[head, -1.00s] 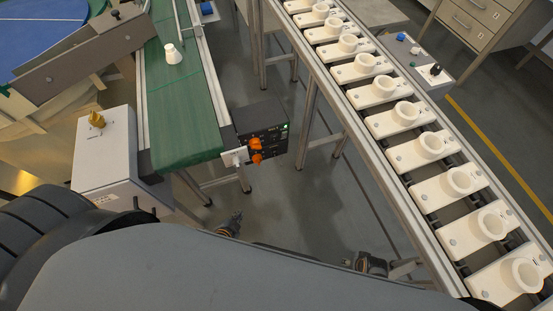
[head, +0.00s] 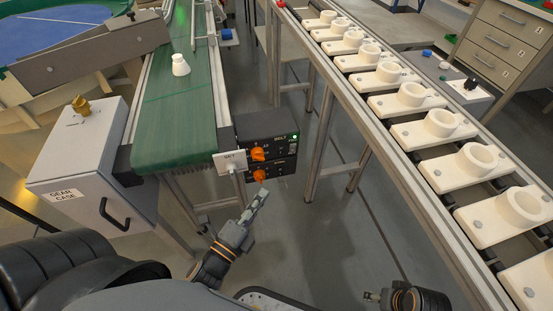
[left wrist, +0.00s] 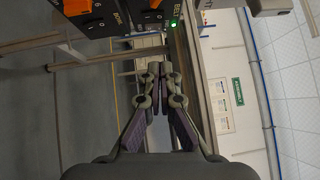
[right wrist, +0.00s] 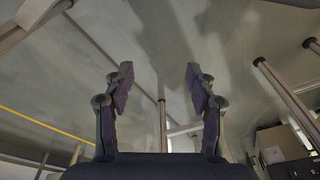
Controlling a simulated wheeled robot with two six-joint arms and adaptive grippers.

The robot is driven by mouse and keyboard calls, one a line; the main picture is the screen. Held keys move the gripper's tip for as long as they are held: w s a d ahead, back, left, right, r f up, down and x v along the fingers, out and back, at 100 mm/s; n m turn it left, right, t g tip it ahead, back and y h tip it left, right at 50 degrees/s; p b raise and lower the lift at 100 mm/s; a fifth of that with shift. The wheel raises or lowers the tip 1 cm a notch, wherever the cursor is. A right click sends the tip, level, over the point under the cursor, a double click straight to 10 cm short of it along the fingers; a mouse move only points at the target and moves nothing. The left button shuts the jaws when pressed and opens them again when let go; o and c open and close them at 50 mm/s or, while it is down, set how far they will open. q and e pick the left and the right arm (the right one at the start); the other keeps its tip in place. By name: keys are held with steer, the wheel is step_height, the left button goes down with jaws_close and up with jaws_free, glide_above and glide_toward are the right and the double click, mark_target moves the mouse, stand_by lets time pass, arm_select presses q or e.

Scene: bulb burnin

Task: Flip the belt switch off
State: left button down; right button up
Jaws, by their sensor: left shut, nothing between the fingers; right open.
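The black control box (head: 268,136) hangs at the near end of the green conveyor belt. It has two orange switches, one above the other; the upper switch (head: 258,154) sits in the row marked BELT, beside a lit green lamp (head: 295,137). The lower switch (head: 259,175) is just beneath. My left gripper (head: 261,194) is shut and empty, a little below and in front of the box, apart from it. In the left wrist view the belt switch (left wrist: 154,5) is partly cut off at the top edge. My right gripper (head: 373,296) is low and open; its fingers (right wrist: 157,85) are empty.
A SET sign (head: 229,161) stands just left of the box. The green belt (head: 177,125) carries a white bulb-like piece (head: 180,65). A grey gear case (head: 80,150) is at the left. The rail with white holders (head: 437,125) runs along the right. Open floor lies between.

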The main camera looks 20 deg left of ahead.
arm_select(q)
steer(key=p, duration=0.2)
glide_toward(282, 148)
steer(key=s+d, duration=0.1)
steer(key=d, duration=0.2)
steer(key=w, duration=0.2)
steer(key=w+a, duration=0.1)
steer(key=w, duration=0.4)
steer(key=shift+a+r, duration=0.15)
steer(key=shift+a, duration=0.15)
arm_select(e)
steer(key=shift+d+f+g, duration=0.4)
steer(key=shift+d, duration=0.1)
arm_select(q)
steer(key=shift+w+a+r, duration=0.1)
steer(key=shift+w+r, duration=0.05)
steer(key=shift+r, duration=0.1)
steer(key=shift+f, duration=0.1)
steer(key=v, duration=1.2)
arm_select(e)
steer(key=shift+w+d+f, duration=0.1)
steer(key=shift+w+f, duration=0.05)
steer(key=shift+f, duration=0.4)
